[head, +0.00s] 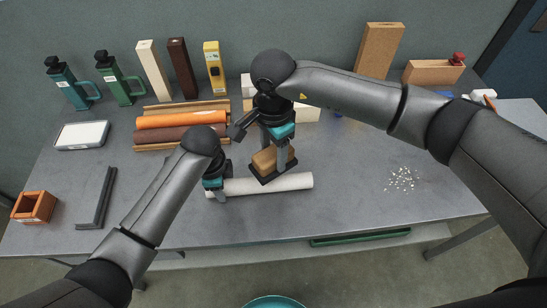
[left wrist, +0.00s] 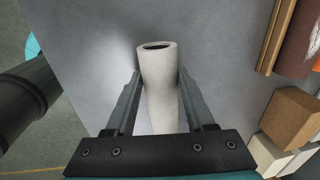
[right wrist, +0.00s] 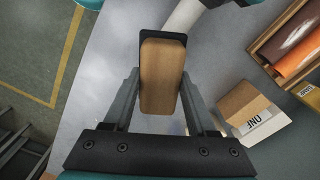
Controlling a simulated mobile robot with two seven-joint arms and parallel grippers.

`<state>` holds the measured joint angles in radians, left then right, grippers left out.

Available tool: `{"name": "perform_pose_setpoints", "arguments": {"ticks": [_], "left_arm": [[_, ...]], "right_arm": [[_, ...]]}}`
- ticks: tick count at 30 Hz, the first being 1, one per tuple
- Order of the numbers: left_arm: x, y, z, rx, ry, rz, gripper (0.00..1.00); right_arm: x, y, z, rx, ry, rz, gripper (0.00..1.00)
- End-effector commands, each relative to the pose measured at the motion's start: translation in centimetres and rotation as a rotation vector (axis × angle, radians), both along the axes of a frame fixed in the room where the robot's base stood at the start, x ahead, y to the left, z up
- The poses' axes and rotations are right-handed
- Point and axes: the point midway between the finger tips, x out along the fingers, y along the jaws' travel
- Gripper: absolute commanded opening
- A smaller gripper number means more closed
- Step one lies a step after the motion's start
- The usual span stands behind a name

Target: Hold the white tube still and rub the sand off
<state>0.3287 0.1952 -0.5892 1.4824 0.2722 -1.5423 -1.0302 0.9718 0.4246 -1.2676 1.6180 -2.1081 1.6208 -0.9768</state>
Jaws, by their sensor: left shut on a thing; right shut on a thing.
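The white tube (head: 296,181) lies across the front of the grey table. My left gripper (head: 214,188) is shut around its left end; in the left wrist view the tube (left wrist: 160,85) sits between both fingers, its hollow end showing. The block (right wrist: 162,75) also shows between the fingers in the right wrist view. I cannot tell whether its base touches the tube. No sand is clearly visible on the tube.
Pale crumbs (head: 402,179) are scattered on the table at the right. A wooden rack (head: 183,146) with coloured rolls lies behind my left gripper. An orange box (head: 34,207) and a dark angled bar (head: 96,198) are at the left. The front right table is mostly clear.

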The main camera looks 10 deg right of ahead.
Motion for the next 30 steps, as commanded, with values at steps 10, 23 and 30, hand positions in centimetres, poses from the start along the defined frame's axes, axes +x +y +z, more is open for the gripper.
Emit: {"name": "perform_pose_setpoints", "arguments": {"ticks": [10, 23, 30], "left_arm": [[0.0, 0.0, 0.1, -0.001, -0.001, 0.000, 0.00], [0.1, 0.0, 0.1, -0.001, -0.001, 0.000, 0.56], [0.0, 0.0, 0.0, 0.000, -0.001, 0.000, 0.83]], "right_arm": [[0.1, 0.0, 2.1, 0.001, -0.003, 0.000, 0.00], [0.1, 0.0, 2.1, 0.001, -0.002, 0.000, 0.00], [0.1, 0.0, 2.0, 0.001, -0.002, 0.000, 0.00]]}}
